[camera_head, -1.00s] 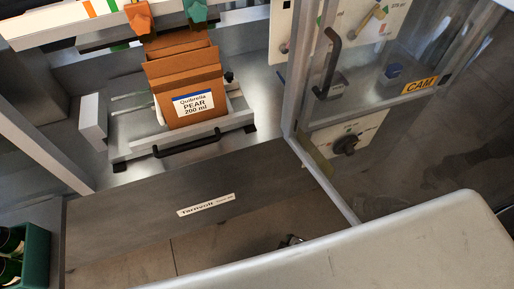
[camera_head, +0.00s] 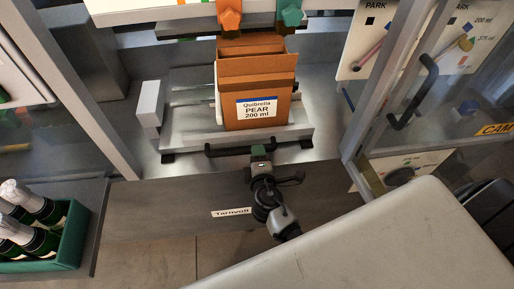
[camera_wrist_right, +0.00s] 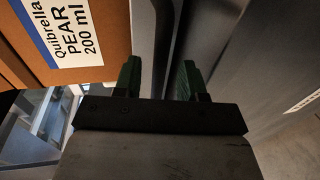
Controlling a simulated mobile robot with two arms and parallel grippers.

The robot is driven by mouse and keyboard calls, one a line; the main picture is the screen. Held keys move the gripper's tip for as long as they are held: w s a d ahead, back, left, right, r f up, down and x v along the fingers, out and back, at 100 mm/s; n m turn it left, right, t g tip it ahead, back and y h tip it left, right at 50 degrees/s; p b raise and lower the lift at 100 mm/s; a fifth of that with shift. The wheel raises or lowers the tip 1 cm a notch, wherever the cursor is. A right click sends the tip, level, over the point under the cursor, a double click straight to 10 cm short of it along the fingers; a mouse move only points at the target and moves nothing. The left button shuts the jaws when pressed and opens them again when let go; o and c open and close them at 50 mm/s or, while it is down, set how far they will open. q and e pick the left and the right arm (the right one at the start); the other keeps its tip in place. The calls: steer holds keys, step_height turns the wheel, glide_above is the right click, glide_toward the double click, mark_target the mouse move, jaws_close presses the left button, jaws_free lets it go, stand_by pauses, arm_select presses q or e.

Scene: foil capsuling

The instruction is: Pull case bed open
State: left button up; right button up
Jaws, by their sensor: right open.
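The case bed (camera_head: 182,139) is a metal platform in the machine, with a black bar handle (camera_head: 222,151) along its front edge. An open brown cardboard case (camera_head: 257,88) labelled Quibrella PEAR 200 ml stands upright on it. My right gripper (camera_head: 259,153) is at the handle's right half, covering part of it. In the right wrist view the green fingers of my right gripper (camera_wrist_right: 158,78) are apart, with the case (camera_wrist_right: 105,20) at upper left. My left gripper is not in view.
A green crate (camera_head: 72,243) of bottles stands at lower left. A clear door (camera_head: 440,100) with a black handle (camera_head: 415,95) stands open at right. Orange (camera_head: 229,14) and teal (camera_head: 290,12) knobs hang above the case. A pale rounded surface (camera_head: 380,245) fills the lower right.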

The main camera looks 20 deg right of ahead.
steer(key=shift+x, duration=1.45)
steer(key=shift+c, duration=0.5)
jaws_close()
